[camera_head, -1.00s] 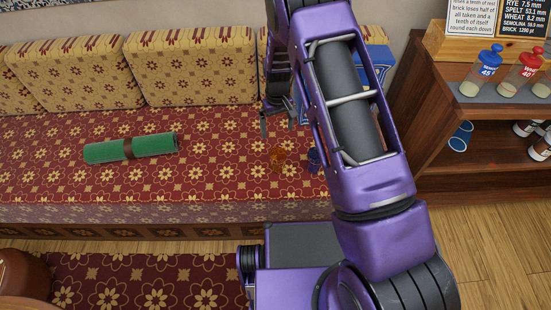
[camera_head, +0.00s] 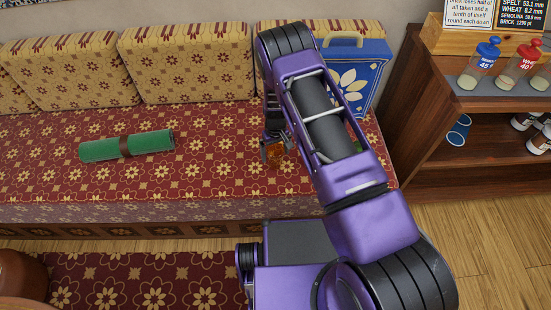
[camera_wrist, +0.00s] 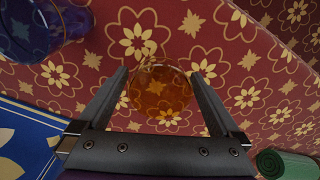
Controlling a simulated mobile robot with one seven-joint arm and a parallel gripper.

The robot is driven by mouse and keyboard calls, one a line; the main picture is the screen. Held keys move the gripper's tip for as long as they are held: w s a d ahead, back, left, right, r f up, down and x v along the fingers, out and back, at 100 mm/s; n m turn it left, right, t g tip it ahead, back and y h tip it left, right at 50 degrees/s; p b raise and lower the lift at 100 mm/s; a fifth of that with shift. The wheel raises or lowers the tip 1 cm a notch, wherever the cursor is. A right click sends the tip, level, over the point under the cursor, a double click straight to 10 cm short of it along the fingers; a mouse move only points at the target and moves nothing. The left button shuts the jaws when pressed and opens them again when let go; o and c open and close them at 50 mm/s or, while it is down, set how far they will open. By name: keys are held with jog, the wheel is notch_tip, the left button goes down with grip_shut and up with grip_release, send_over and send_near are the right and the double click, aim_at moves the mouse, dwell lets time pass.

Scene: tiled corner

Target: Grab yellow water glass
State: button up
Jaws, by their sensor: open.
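The amber-yellow water glass (camera_head: 273,155) stands on the red patterned bench seat, partly covered by my gripper in the head view. In the wrist view the glass (camera_wrist: 160,92) shows from above between the two fingers. My gripper (camera_wrist: 161,76) is open, with one finger on each side of the glass and a visible gap on both sides. In the head view my gripper (camera_head: 276,148) is low over the seat at the glass. Whether a finger touches it cannot be told.
A dark blue glass (camera_wrist: 40,25) stands close by at the upper left of the wrist view. A blue flowered case (camera_head: 366,70) stands at the back. A green roll (camera_head: 127,146) lies to the left. A wooden shelf (camera_head: 440,130) stands at the right.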

jog(key=shift+f, duration=0.7)
jog(key=c, duration=1.3)
jog(key=shift+c, duration=0.3)
jog(key=shift+r, duration=0.1)
